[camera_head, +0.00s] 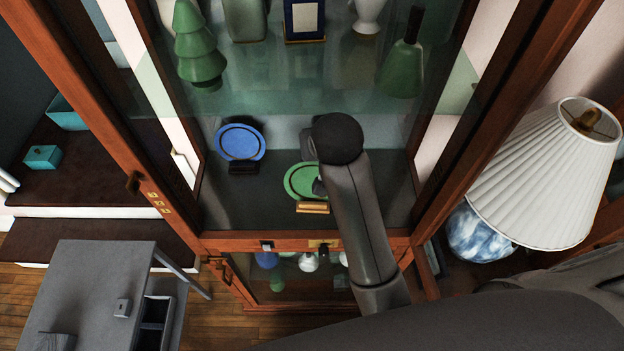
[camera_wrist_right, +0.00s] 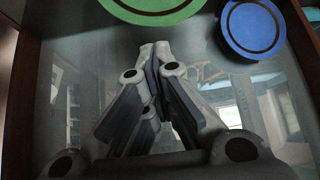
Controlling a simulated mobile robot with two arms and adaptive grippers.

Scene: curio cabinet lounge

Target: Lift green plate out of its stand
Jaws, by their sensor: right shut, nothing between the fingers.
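The green plate (camera_head: 300,181) leans upright in a small tan stand (camera_head: 313,208) on the cabinet's lower shelf. My right forearm covers the plate's right side in the head view. The plate's rim also shows at the top of the wrist view (camera_wrist_right: 150,12). My right gripper (camera_wrist_right: 154,52) is shut and empty, its fingertips a little short of the green plate in that picture. I cannot tell whether they touch it. In the head view the gripper is mostly hidden behind my arm. My left gripper is not in view.
A blue plate (camera_head: 240,142) on a dark stand (camera_head: 243,168) stands left of the green one. Wooden cabinet posts (camera_head: 490,115) flank the opening. A lamp (camera_head: 545,175) stands outside right.

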